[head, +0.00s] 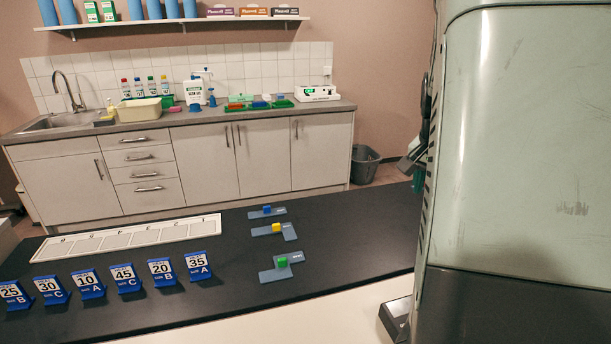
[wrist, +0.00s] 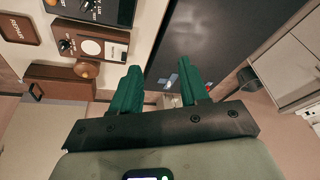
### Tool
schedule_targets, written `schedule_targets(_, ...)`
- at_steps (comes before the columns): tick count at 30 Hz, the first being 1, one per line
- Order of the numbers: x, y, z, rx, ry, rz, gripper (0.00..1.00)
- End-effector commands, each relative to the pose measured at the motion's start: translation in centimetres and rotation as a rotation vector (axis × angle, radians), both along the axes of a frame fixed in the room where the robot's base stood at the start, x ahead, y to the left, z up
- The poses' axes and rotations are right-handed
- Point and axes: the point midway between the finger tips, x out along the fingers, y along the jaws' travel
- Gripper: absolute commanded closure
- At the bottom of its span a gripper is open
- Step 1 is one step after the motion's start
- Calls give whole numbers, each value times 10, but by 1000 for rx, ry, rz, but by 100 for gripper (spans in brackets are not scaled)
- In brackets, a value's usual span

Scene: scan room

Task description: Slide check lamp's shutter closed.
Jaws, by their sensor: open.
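In the wrist view my gripper (wrist: 160,67) has two green fingers spread apart with nothing between them. A brown control unit (wrist: 64,31) stands beyond and left of the fingers. It has a black knob and a white plate with a pale round disc (wrist: 90,47). Below it, a brown housing (wrist: 50,75) carries an orange-brown round knob (wrist: 87,70), just left of the left finger and seemingly apart from it. No readable label tells me which part is the check lamp or its shutter.
A dark panel with dials (wrist: 100,8) is above the brown unit. In the head view the black table (head: 350,230) bears a white tray strip (head: 130,237), several blue number stands (head: 88,283) and grey plates with coloured blocks (head: 283,262). A bin (head: 364,165) stands behind.

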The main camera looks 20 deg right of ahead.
Motion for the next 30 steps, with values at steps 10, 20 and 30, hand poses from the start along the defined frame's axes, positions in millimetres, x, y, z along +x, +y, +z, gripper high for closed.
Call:
schedule_targets(10, -11, -164, -138, -71, 28, -424, 55)
schedule_targets(20, -25, -202, -183, -97, 30, -513, 55)
schedule_targets(30, -25, -224, -240, -96, 33, -510, 55)
